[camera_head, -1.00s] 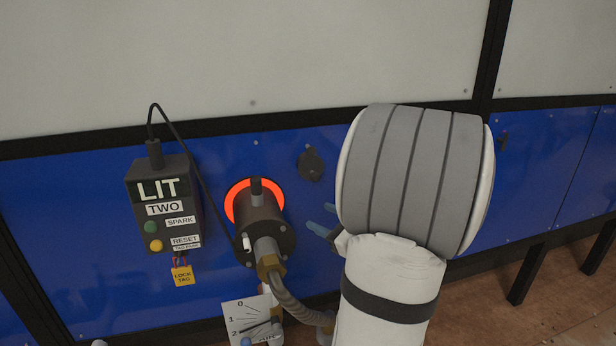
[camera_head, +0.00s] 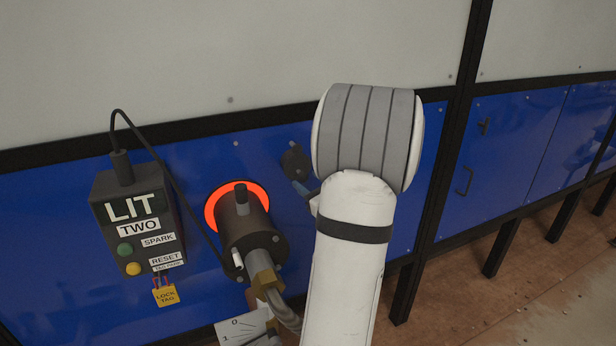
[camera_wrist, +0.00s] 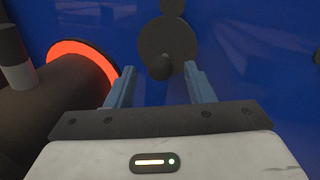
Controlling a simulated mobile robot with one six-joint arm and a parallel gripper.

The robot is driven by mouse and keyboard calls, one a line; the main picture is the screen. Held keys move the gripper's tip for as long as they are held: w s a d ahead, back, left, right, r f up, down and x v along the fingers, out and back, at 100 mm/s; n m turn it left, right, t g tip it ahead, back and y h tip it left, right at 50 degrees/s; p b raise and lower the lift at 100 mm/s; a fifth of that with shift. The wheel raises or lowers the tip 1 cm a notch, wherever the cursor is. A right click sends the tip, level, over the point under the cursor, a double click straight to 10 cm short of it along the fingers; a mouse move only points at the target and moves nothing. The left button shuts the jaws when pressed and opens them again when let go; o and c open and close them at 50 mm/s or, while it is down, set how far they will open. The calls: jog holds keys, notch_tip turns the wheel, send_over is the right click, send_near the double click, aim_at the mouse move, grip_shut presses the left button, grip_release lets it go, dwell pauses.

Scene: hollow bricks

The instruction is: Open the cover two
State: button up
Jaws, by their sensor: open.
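A small dark round cover (camera_head: 296,163) with a stubby knob is on the blue panel, right of the burner with the glowing orange ring. In the wrist view the cover (camera_wrist: 168,36) shows as a dark disc hanging below a smaller round piece, and its knob (camera_wrist: 160,67) points at me. My gripper (camera_wrist: 159,69) is open, with one blue finger on each side of the knob; I cannot tell whether either touches it. In the head view my gripper (camera_head: 301,187) is at the cover's lower edge, mostly hidden by my wrist. The cover lies against the panel.
The dark burner (camera_head: 250,228) with its brass fitting and hose stands out close left of my gripper. A control box (camera_head: 133,215) reading LIT and TWO, with a yellow lock tag (camera_head: 166,295), is further left. A marked dial plate (camera_head: 243,330) is below.

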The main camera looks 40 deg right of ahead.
jog(key=shift+w+d, duration=0.1)
jog(key=shift+w, duration=0.45)
grip_shut()
